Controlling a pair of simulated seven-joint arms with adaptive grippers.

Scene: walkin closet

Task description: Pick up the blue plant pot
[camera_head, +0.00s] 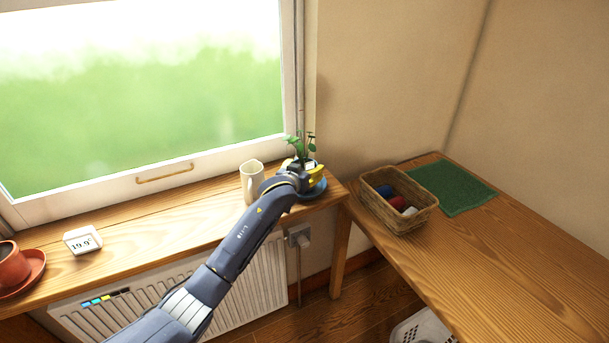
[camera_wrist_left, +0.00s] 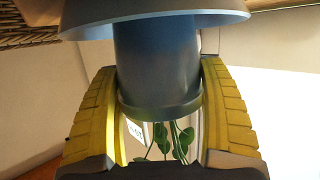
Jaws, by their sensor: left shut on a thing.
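The blue plant pot (camera_wrist_left: 157,62) shows upside down in the left wrist view, with its green plant (camera_wrist_left: 178,143) below it and a wide blue saucer (camera_wrist_left: 150,24) above it. In the head view the plant (camera_head: 301,145) rises above my left gripper (camera_head: 312,176), and the blue saucer (camera_head: 314,190) shows at the right end of the window sill. The gripper hides most of the pot there. My left gripper's yellow fingers (camera_wrist_left: 157,85) are shut on the pot from both sides. I cannot tell whether the pot touches the saucer. My right gripper is not in view.
A cream mug (camera_head: 250,182) stands just left of the gripper on the wooden sill (camera_head: 150,240). A small white display (camera_head: 82,240) and a terracotta pot (camera_head: 12,266) are farther left. A wicker basket (camera_head: 405,218) and a green mat (camera_head: 452,187) lie on the right-hand table.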

